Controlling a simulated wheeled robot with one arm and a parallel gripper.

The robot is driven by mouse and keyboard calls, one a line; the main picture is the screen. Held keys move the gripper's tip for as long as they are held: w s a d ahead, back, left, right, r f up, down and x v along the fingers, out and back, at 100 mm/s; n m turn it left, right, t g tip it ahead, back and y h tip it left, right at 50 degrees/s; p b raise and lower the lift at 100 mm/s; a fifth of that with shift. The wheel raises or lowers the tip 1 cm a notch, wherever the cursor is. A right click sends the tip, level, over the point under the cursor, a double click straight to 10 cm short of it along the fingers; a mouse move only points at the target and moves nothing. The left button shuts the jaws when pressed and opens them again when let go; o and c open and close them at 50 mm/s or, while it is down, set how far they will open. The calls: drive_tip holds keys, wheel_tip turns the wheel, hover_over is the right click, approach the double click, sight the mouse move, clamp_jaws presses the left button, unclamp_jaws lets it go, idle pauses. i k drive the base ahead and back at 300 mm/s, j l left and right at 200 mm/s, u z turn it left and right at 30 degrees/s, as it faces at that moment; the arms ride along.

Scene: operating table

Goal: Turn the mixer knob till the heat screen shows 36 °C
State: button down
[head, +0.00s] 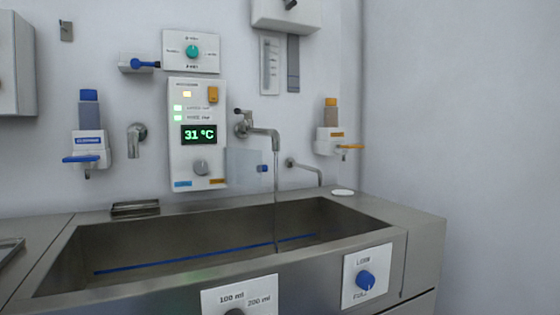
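The heat screen (199,134) on the white wall panel (176,152) reads 31 °C in green digits. A round grey knob (201,167) sits low on the same panel, above a blue label (183,184) on the left and an orange label (217,181) on the right. I take it to be the mixer knob. Water runs from the wall tap (262,131) in a thin stream into the steel sink (340,213). My gripper is not in view.
A teal knob (193,51) is above the panel. Blue (88,142) and orange (331,130) dispensers flank it. A clear plate (244,167) stands just right of the panel. The sink front bears a blue knob (365,281) and a dark knob (235,312). The right wall is bare.

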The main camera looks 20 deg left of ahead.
sight(201, 167)
drive_tip(key=u, duration=1.35)
